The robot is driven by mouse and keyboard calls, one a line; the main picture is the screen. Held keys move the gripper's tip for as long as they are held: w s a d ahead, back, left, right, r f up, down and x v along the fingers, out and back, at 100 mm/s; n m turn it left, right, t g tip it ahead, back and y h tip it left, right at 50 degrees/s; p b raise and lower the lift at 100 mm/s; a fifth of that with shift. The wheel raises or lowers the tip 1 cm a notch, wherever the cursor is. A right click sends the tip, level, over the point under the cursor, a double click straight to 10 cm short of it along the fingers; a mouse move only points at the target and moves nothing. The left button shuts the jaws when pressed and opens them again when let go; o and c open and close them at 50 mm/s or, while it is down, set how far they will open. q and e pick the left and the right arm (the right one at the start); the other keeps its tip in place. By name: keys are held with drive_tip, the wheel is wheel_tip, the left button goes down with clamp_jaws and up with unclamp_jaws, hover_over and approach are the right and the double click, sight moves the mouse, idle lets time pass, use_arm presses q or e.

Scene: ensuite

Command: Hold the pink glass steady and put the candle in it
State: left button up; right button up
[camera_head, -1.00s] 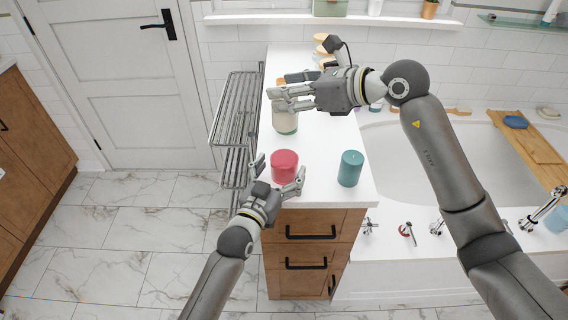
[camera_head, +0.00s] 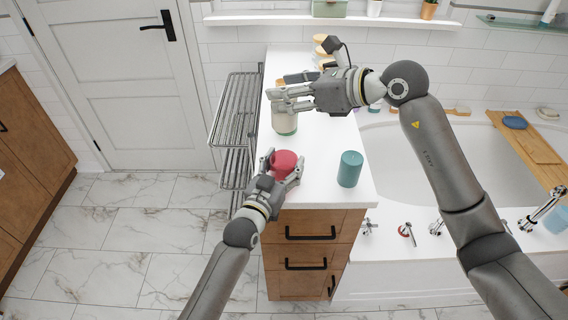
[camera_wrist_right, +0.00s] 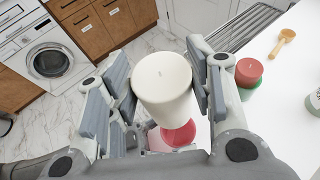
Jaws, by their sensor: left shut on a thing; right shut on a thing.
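The pink glass (camera_head: 284,161) stands near the front of the white counter. My left gripper (camera_head: 282,168) is shut on it from the front, with a finger on each side. Part of the glass also shows below the candle in the right wrist view (camera_wrist_right: 180,136). My right gripper (camera_head: 276,100) is shut on a white candle (camera_wrist_right: 163,88), held upright between its fingers in the right wrist view. In the head view the candle (camera_head: 285,121) hangs below the fingers, behind and apart from the glass. Its top is hidden there by the gripper.
A red candle in something green (camera_wrist_right: 248,74) and a wooden-handled item (camera_wrist_right: 282,43) are on the counter. A wire rack (camera_head: 236,125) borders the left, a bathtub (camera_head: 405,165) the right.

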wheel_tip(320, 180, down, 11)
drive_tip(key=shift+f, duration=0.2)
idle(1.2)
drive_tip(key=o, duration=1.2)
drive_tip(key=shift+f, duration=0.1)
drive_tip(key=v, duration=1.2)
